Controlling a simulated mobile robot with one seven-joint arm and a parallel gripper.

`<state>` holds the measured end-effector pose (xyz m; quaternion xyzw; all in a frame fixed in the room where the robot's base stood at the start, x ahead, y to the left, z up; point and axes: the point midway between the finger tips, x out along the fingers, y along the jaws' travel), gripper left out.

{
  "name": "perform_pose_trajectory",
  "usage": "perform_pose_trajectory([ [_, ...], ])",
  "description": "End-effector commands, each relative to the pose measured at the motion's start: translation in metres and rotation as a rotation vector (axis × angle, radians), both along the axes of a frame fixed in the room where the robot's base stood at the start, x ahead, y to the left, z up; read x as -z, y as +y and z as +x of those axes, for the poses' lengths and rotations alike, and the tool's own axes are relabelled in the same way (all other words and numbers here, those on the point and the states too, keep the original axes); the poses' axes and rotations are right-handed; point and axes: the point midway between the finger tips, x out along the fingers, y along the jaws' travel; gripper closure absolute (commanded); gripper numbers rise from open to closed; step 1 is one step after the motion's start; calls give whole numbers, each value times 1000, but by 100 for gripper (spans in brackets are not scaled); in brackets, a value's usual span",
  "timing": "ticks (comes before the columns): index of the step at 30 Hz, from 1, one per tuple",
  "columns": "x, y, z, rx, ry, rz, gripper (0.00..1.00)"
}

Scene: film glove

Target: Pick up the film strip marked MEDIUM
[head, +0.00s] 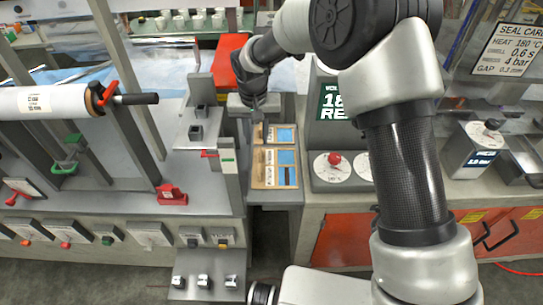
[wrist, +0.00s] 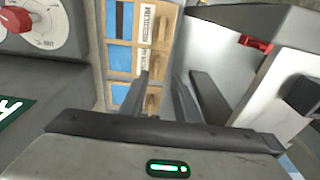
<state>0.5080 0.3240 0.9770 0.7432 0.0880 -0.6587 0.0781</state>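A wooden tray (head: 254,170) holds several film strips with blue film, white labels and small wooden grips. In the wrist view, the nearest-to-top strip (wrist: 147,22) has a dark bar across its blue film, and its sideways label seems to read MEDIUM. It also shows at the tray's front in the head view (head: 288,176). Below it in the wrist view is a second strip (wrist: 119,59); a third strip (wrist: 119,94) is partly hidden by my finger. My gripper (wrist: 160,78) is open and empty, its fingers over the third strip's wooden grip. In the head view my gripper (head: 258,108) is at the tray's back end.
A dial box with a red knob (head: 334,158) stands right of the tray. Grey machine posts with a red lever (head: 209,153) stand close on the left. A film roll (head: 45,102) is farther left. The space above the tray's front is clear.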

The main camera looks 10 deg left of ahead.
Motion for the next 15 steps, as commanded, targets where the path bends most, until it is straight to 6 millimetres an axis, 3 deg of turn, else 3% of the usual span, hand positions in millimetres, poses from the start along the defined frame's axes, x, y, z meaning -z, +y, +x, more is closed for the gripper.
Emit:
perform_pose_trajectory([
  [3,17,0,2,1,1,0,71],
  [11,35,-2,5,0,1,-1,71],
  [15,57,-7,10,1,3,-1,71],
])
